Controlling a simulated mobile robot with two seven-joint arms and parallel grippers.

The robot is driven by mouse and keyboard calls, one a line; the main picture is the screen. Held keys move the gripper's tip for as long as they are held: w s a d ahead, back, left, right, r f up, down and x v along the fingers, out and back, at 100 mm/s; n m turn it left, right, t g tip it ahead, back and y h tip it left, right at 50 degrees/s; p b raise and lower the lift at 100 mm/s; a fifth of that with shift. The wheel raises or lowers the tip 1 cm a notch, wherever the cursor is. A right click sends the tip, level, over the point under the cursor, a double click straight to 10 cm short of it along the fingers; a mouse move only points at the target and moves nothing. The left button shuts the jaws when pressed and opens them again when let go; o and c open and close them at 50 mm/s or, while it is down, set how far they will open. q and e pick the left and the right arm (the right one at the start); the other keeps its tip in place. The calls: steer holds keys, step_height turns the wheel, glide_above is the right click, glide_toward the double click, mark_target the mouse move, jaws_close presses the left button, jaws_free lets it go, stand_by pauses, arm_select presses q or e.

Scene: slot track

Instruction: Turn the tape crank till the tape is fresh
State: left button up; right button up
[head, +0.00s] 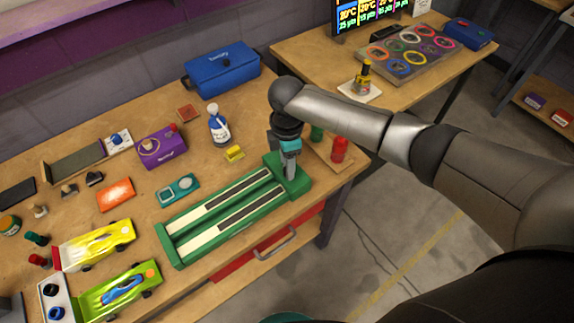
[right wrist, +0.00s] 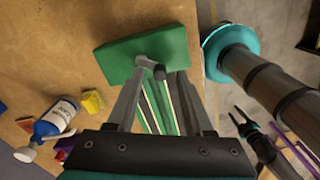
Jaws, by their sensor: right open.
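A green two-lane track (head: 172,243) lies along the table's front edge, with pale lanes and dark strips. At its right end is a green block (head: 297,181), also in the right wrist view (right wrist: 115,62). On the block, a grey crank with a dark knob (right wrist: 158,72) shows in the right wrist view. My right gripper (head: 290,172) points down over the block. Its open fingers (right wrist: 162,80) stand either side of the crank; contact cannot be told. A dark gripper shape (right wrist: 240,117), probably my left, is low at the right; its opening is unclear.
A yellow block (head: 234,153) and a blue-white bottle (head: 218,128) stand behind the track. A red bottle (head: 339,149) stands right of the gripper. A teal-grey device (head: 178,188) and toy cars (head: 95,245) lie to the left.

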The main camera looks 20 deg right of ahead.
steer(key=shift+f, duration=0.6)
jaws_close()
